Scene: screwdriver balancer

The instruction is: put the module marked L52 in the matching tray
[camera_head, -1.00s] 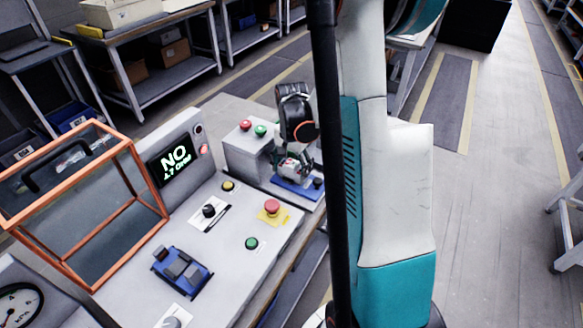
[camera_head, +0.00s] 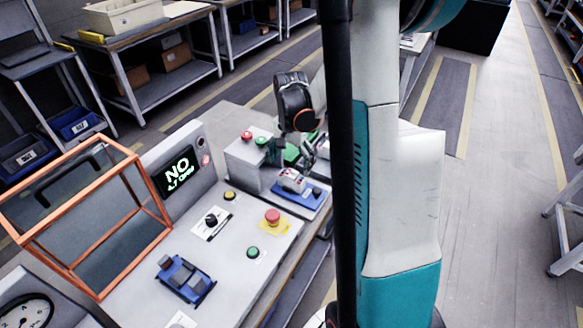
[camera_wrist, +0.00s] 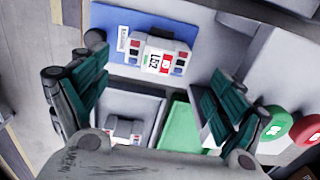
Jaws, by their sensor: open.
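The module marked L52 (camera_wrist: 158,62) is white and grey with red parts. It sits on a blue plate (camera_wrist: 112,14) in the wrist view. The module (camera_head: 291,180) and blue plate (camera_head: 313,199) also show in the head view, at the front of a grey station. My gripper (camera_wrist: 155,70) is open, its green-padded fingers spread apart with nothing between them. In the head view my gripper (camera_head: 307,157) is just behind the module, partly hidden by my arm. A green tray (camera_wrist: 178,128) and a grey tray with another module (camera_wrist: 125,128) lie below the blue plate in the wrist view.
Red and green buttons (camera_head: 254,138) top the station beside my gripper. The bench (camera_head: 225,270) carries a red stop button (camera_head: 272,216), a blue fixture (camera_head: 186,279) and an orange-framed clear cover (camera_head: 100,220). Labelled blue bins (camera_head: 72,123) stand on a left rack.

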